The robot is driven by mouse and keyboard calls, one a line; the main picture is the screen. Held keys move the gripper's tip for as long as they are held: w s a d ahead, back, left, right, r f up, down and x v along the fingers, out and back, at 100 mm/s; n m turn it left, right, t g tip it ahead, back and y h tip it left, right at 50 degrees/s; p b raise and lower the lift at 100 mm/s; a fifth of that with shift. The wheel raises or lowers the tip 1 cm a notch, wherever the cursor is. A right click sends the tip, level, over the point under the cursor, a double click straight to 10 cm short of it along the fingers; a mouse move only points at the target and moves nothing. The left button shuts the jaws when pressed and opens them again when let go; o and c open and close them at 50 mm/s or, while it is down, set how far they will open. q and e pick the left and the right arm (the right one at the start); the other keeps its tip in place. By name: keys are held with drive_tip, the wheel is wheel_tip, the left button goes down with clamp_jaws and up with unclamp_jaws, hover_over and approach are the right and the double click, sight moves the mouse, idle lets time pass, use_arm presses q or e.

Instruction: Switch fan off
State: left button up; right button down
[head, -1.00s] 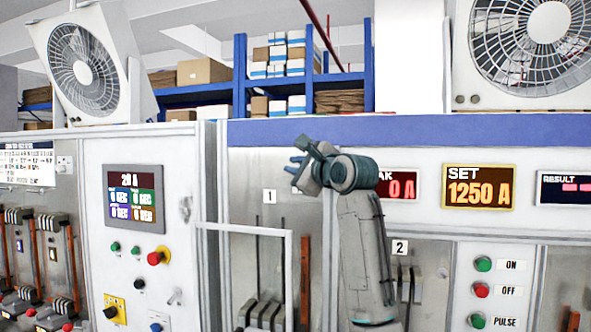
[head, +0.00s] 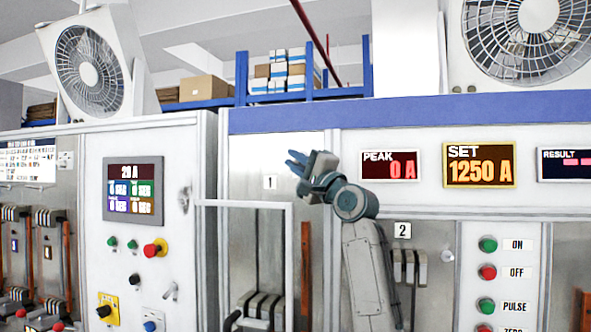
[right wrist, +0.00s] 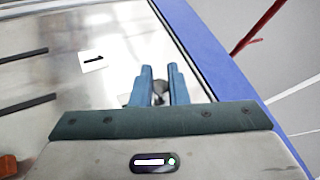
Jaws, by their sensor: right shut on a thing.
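A white box fan with a round grille (head: 92,70) stands tilted on top of the left cabinet. A second white fan (head: 535,35) stands at the top right, with two small knobs (head: 464,89) below its grille. My right gripper (head: 297,160) is in front of the upper panel of bay 1, right of the label "1" (head: 270,182). In the right wrist view its blue fingers (right wrist: 160,85) are shut on a small grey thing (right wrist: 160,92), mostly hidden between them; I cannot tell what it is. Neither fan is near this gripper. My left gripper is not in view.
The left cabinet has a display (head: 133,191), a red button (head: 155,248) and a toggle (head: 170,291). Right are ON, OFF and PULSE buttons (head: 487,272) and a SET display (head: 480,165). A white frame (head: 245,204) stands before bay 1. Shelves with boxes are behind.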

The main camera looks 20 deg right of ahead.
drive_tip(key=shift+w+f+n+y+b, duration=0.1)
drive_tip(key=shift+f+n+y+b, duration=0.2)
drive_tip(key=shift+n+y, duration=0.25)
drive_tip(key=c, duration=1.4)
unclamp_jaws()
drive_tip(key=shift+d, duration=0.1)
drive_tip(key=b+v, duration=0.5)
drive_tip(key=v, duration=0.5)
drive_tip(key=shift+s+f, duration=0.2)
drive_tip(key=shift+s, duration=0.05)
